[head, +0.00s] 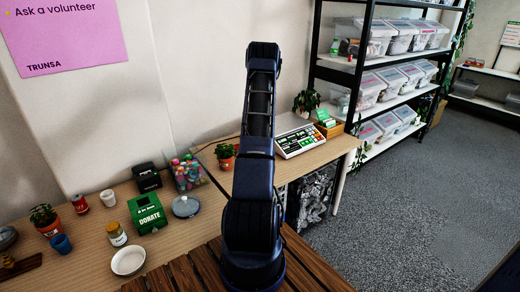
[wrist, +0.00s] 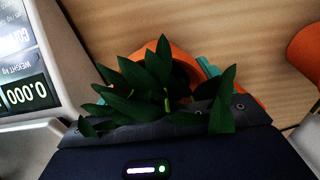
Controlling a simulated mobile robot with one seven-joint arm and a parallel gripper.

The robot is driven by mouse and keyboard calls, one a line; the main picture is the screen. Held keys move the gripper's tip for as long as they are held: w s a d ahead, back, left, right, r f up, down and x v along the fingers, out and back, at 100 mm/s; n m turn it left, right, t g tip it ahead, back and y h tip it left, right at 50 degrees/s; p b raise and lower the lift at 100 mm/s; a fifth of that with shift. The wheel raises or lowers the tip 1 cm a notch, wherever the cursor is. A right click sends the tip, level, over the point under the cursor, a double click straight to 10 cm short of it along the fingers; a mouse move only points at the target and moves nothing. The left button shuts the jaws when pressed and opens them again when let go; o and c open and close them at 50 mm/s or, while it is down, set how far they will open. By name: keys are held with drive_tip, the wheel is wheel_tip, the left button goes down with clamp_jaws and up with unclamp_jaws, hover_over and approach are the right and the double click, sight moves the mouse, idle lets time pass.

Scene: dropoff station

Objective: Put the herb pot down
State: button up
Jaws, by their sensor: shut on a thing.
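The herb pot (wrist: 184,55), an orange pot with dark green leaves, is in my gripper (wrist: 156,82) in the wrist view. Teal fingertips show on either side of it, and the leaves cover much of the pot and the jaws. Pale wood counter lies beyond the pot; I cannot tell whether the pot touches it. In the head view my own arm hides the gripper and the held pot.
A scale (head: 299,139) stands right of my arm, also at left in the wrist view (wrist: 22,65). Another potted plant (head: 225,153) stands left. A jar box (head: 187,172), green donate box (head: 147,213) and grey-lidded dish (head: 186,207) crowd the counter's left.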

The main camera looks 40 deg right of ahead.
drive_tip(key=o, duration=1.1)
drive_tip(key=shift+o, duration=0.2)
